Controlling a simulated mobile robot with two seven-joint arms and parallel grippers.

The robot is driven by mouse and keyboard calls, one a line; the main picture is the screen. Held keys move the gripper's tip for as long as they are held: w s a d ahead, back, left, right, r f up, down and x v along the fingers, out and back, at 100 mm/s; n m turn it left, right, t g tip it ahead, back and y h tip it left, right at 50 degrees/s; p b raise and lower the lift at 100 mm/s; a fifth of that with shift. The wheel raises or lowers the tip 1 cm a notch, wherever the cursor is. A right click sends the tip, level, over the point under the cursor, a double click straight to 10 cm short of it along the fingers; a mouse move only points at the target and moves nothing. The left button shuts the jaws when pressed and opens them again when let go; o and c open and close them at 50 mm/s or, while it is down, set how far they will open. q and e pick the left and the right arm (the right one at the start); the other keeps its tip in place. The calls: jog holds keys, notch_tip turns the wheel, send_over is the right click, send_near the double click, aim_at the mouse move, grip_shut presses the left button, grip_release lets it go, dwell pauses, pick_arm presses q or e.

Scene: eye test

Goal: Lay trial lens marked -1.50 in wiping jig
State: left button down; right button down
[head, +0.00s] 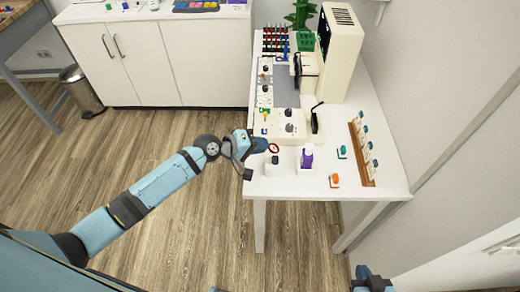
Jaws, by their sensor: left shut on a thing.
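My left gripper (264,146) is above the front left corner of the white table. It is shut on a red-rimmed round trial lens (274,148). Any marking on the lens is too small to read. A small white block with a dark top (275,165) stands just below the lens at the table's front left; I cannot tell whether it is the wiping jig. My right gripper (372,281) shows only in part at the bottom edge, well away from the table, and its fingers cannot be made out.
A purple and white bottle (307,159) stands right of the block. Small teal (341,153) and orange (334,181) pieces lie farther right, before a wooden rack (357,143). Cream instruments (288,124) and a tall cream device (340,50) fill the table's back.

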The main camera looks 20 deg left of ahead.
pick_arm(q)
jog(key=shift+f+b, duration=1.3)
jog(key=shift+f, duration=0.15)
jog(key=shift+f+b, duration=0.65)
jog(key=shift+f, duration=0.1)
jog(key=shift+s, duration=0.1)
jog(key=shift+f, duration=0.25)
jog(key=c, duration=1.2)
grip_release()
jog(key=shift+o, duration=0.2)
